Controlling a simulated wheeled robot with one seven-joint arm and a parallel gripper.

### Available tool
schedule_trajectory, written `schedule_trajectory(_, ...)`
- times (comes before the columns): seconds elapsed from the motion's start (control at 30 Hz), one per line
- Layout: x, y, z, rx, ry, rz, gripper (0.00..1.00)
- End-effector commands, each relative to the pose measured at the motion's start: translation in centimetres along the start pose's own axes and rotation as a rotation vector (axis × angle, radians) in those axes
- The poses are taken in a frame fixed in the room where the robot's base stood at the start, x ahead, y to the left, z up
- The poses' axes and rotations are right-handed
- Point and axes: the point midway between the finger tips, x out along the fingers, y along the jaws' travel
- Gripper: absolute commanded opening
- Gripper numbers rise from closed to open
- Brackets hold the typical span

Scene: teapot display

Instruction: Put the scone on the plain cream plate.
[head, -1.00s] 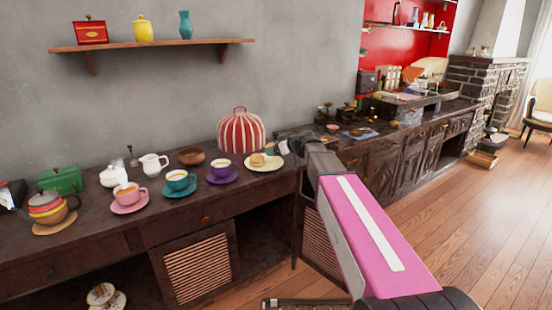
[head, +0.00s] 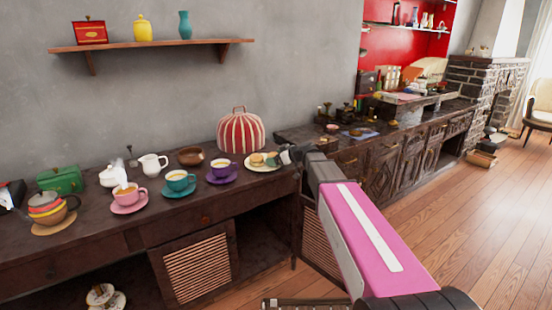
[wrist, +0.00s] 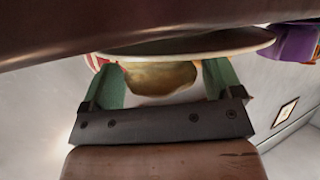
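The cream plate (head: 262,168) lies near the right end of the dark sideboard, in front of the striped tea cosy; its rim also shows in the wrist view (wrist: 235,42). The golden-brown scone (head: 257,158) is at the plate, and shows in the wrist view (wrist: 160,78) between my fingers. My gripper (head: 270,156) reaches in from the right, low over the plate. Its green fingers stand wide on either side of the scone, with a small gap visible on the right side; contact on the left cannot be told. Part of the plate is hidden behind my gripper.
The red-and-white striped tea cosy (head: 241,132) stands just behind the plate. A purple cup (head: 222,170) on its saucer is close on the left. A teal cup (head: 178,181), a pink cup (head: 127,195) and a teapot (head: 47,210) stand farther left.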

Motion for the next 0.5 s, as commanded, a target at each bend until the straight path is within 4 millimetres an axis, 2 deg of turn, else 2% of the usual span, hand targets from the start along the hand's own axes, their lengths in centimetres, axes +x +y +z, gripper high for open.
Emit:
schedule_trajectory(0.37, -0.1, 0.0, -0.2, -0.001, 0.000, 0.000, 0.96)
schedule_trajectory(0.5, -1.7, -0.1, -0.2, 0.000, 0.000, 0.002, 0.96)
